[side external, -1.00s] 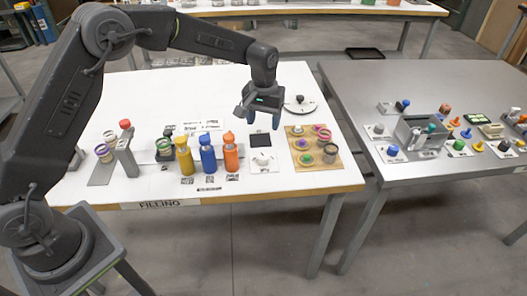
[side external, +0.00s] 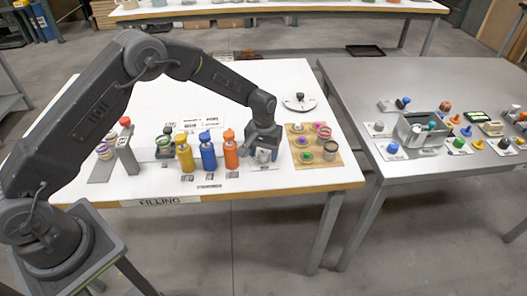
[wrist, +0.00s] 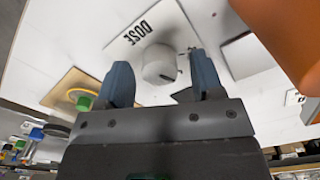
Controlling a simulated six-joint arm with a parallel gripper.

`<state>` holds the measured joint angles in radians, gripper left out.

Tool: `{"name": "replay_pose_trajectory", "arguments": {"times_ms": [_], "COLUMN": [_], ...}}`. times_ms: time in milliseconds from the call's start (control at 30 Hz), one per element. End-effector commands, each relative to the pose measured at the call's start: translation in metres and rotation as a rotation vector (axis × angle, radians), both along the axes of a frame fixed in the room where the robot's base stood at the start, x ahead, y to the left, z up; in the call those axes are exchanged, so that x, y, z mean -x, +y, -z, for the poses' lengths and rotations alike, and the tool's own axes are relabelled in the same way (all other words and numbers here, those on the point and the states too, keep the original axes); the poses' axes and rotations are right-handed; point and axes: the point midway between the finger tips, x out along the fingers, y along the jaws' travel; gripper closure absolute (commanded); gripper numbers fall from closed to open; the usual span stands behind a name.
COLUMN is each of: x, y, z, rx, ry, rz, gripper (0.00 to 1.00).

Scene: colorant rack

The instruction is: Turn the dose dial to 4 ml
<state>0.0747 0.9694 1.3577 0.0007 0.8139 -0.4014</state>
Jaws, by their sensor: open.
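The dose dial (wrist: 158,62) is a pale round knob on a white plate. A card reading DOSE (wrist: 143,33) lies beside it, upside down in the wrist view. A short dark mark shows on the knob's edge nearest my gripper; I cannot read any scale value. My gripper (wrist: 160,58) is open, with one finger on each side of the knob. Light gaps show between fingers and knob, and I cannot tell if either touches. In the side view my gripper (side external: 263,146) is low over the dial, which it partly hides.
The orange bottle (side external: 230,150) stands close to the left of my gripper, with blue (side external: 208,151) and yellow (side external: 185,153) bottles beyond. A wooden tray of small pots (side external: 304,166) lies to the right. A round white dial plate (side external: 303,106) sits behind.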

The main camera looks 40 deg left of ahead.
Motion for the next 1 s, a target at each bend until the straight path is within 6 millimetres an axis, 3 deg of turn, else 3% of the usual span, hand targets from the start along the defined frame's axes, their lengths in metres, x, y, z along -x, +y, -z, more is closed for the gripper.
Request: {"name": "replay_pose_trajectory", "arguments": {"times_ms": [100, 600, 767, 1000], "x": [0.0, 0.0, 0.0002, 0.0002], "y": [0.0, 0.0001, 0.0002, -0.0001], "z": [-0.0002, -0.0006, -0.0006, -0.0006], "rx": [0.0, 0.0, 0.0, 0.0], "ry": [0.0, 0.0, 0.001, 0.001], "rz": [0.0, 0.0, 0.029, 0.26], "gripper": [0.39, 0.87, 0.88, 0.88]}}
